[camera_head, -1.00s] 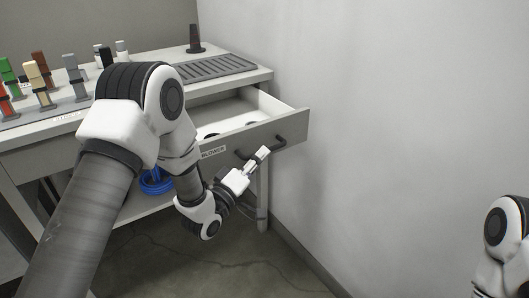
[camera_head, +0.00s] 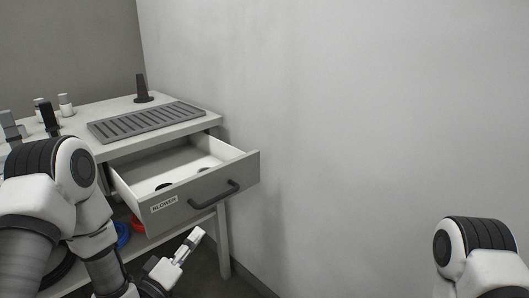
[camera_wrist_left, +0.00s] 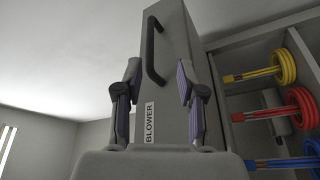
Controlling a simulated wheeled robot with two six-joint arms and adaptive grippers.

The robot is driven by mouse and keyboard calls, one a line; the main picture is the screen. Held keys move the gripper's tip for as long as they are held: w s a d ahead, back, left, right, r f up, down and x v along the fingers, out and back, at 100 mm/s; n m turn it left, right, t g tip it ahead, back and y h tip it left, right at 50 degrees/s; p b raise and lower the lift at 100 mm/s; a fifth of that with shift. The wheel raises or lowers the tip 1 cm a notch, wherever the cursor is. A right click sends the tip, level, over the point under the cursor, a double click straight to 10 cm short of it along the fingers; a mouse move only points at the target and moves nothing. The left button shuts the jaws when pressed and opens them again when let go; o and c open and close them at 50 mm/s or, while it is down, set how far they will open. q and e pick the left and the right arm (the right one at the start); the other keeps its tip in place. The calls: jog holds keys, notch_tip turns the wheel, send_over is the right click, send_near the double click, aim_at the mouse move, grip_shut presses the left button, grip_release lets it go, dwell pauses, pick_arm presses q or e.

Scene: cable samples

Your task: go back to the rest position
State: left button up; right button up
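My left gripper (camera_head: 194,240) is below and in front of the open drawer (camera_head: 208,187), apart from its dark handle (camera_head: 214,195). In the left wrist view its two fingers (camera_wrist_left: 159,68) are spread with nothing between them. Beyond them in that view are the drawer front with a BLOWER label (camera_wrist_left: 150,123) and the handle (camera_wrist_left: 154,48). My right gripper is out of view; only part of my right arm shows at the lower right of the head view.
The drawer juts out from the workbench (camera_head: 88,107), beside a bare wall. A slotted grey mat (camera_head: 150,121) and a dark stand (camera_head: 142,90) are on top.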

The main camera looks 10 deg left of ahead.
pick_arm(q)
jog(key=s+d+f+m+g+y, duration=0.15)
jog(key=s+f+g, duration=0.4)
jog(key=f, duration=0.65)
jog(key=s+d+f+m+g+y, duration=0.15)
jog(key=s+f+g, duration=0.35)
jog(key=f, duration=0.6)
jog(key=s+a+f+m+g+y, duration=0.1)
jog(key=s+a+f+g+y, duration=0.15)
jog(key=s+f, duration=0.55)
jog(key=s+a+r+m+g+y+p, duration=0.1)
jog(key=s+m+g, duration=0.15)
jog(key=s, duration=0.35)
jog(key=s+a+r+m+g, duration=0.1)
jog(key=s+a+g, duration=0.1)
jog(key=s+g, duration=0.3)
notch_tip(320, 180, up, 20)
jog(key=t+p, duration=0.1)
jog(key=p, duration=1.9)
jog(key=shift+s+d+f, duration=0.25)
jog(key=shift+d, duration=0.05)
jog(key=shift+t, duration=0.25)
